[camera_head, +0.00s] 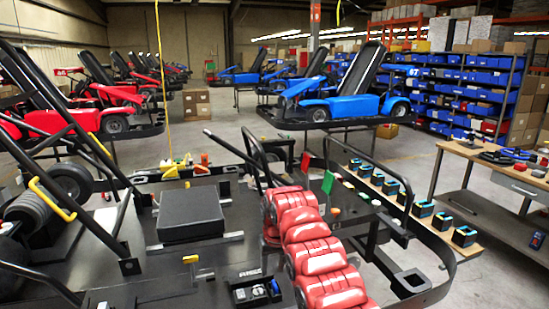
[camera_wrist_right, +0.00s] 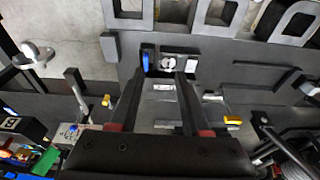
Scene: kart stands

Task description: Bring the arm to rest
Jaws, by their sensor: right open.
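My right gripper (camera_wrist_right: 160,78) shows in the right wrist view as two long dark fingers, spread apart with nothing held between them. The fingers point towards a small tray (camera_wrist_right: 172,55) with blue and silver items on a dark deck. I cannot tell how far the fingertips are from it. In the head view a small black tray (camera_head: 255,292) with blue and white items lies on the deck of the near kart stand (camera_head: 125,270). My left gripper is in neither view.
A dark box (camera_head: 190,213) sits on the stand's deck. Beyond the stand's right rail, several black and blue blocks stand in a row, by a wooden workbench (camera_head: 480,160). A blue kart (camera_head: 350,105) stands behind, red karts are at left. Open floor (camera_head: 232,133) lies between.

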